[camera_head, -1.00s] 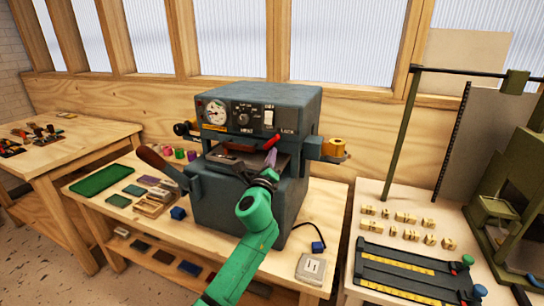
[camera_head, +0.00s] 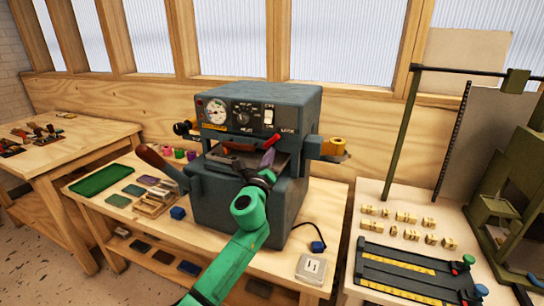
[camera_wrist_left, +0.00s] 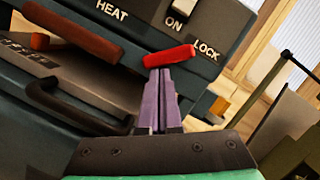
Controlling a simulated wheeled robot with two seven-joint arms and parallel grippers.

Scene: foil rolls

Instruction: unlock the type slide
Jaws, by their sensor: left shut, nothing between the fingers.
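The machine (camera_head: 250,110) is a blue-grey press with a gauge, knobs and a switch on its front, standing on a wooden bench. The word LOCK is printed at its right, and below it in the left wrist view is a short red grip (camera_wrist_left: 170,56), taken to be the lock lever of the type slide. My left gripper (camera_wrist_left: 160,72) has purple fingers, shut and empty, their tips at or just under the red grip; I cannot tell whether they touch. In the head view the left gripper (camera_head: 267,160) is in front of the press. My right gripper is not in view.
A dark handle (camera_wrist_left: 75,108) and a brown-red bar (camera_wrist_left: 70,28) lie left of the fingers. A lever with a brown grip (camera_head: 152,157) sticks out at the press's left. Brass type pieces (camera_head: 405,217) and a ruled black fixture (camera_head: 405,270) lie on the right table.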

